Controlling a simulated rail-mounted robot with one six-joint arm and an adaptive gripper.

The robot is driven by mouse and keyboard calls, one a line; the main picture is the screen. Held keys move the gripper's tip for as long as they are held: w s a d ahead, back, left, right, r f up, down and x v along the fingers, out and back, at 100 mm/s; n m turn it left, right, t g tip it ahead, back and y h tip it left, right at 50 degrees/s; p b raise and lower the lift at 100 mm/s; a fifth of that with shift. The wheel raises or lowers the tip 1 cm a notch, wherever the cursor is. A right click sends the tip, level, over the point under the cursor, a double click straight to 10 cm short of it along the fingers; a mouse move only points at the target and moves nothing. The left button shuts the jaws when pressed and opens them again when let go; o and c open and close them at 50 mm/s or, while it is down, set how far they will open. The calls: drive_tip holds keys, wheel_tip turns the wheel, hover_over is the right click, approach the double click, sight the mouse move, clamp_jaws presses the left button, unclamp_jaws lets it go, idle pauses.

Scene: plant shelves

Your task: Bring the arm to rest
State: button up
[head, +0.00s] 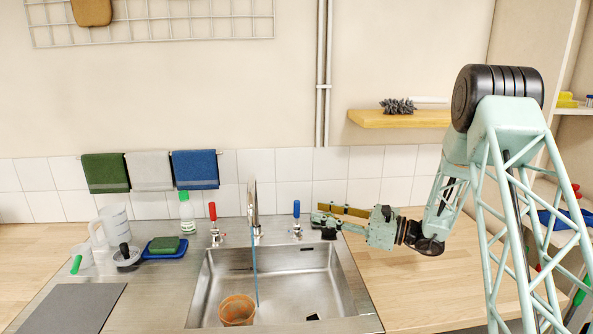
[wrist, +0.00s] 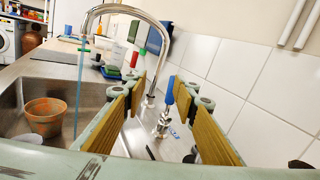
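My gripper (head: 322,219) is over the right end of the sink's back ledge, just right of the blue-handled tap (head: 297,211). In the wrist view my gripper (wrist: 158,84) has its two wood-coloured finger pads spread apart. The blue tap handle (wrist: 170,91) shows in the gap between them, ahead of the fingers; I see no contact. Nothing is held. My arm reaches left from the right side over the worktop.
A thin blue stream (head: 255,275) runs from the curved spout (head: 253,205) into the sink (head: 335,285), beside a terracotta pot (head: 237,309). A red-handled tap (head: 213,215) stands left. A wooden shelf (head: 400,118) is above. The right worktop (head: 410,280) is clear.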

drive_tip(key=s+a+r+n+g+h, duration=0.1)
drive_tip(key=s+a+r+n+g, duration=0.3)
drive_tip(key=s, duration=0.4)
drive_tip(key=s+a+r+n+g+h, duration=0.1)
drive_tip(key=s+a+r+n+g, duration=0.15)
drive_tip(key=s+r, duration=0.4)
drive_tip(key=s+a+r+n+g+h, duration=0.1)
drive_tip(key=s+r+n+h, duration=0.1)
drive_tip(key=s, duration=0.7)
drive_tip(key=s+r+n+g+h, duration=0.1)
drive_tip(key=s+r+n+h, duration=0.15)
drive_tip(key=s, duration=0.65)
drive_tip(key=s+d+n+t+h, duration=0.1)
drive_tip(key=s+d+n+h, duration=0.2)
drive_tip(key=s+d, duration=0.3)
drive_tip(key=s+d+r+n+t+h, duration=0.1)
drive_tip(key=s+d, duration=0.5)
drive_tip(key=s, duration=0.6)
drive_tip(key=s+d+n+t+h, duration=0.3)
drive_tip(key=s+d+n+h, duration=0.3)
drive_tip(key=s, duration=0.4)
drive_tip(key=shift+d+r, duration=0.3)
drive_tip(key=shift+d, duration=0.05)
drive_tip(key=shift+s, duration=0.1)
drive_tip(key=o, duration=1.6)
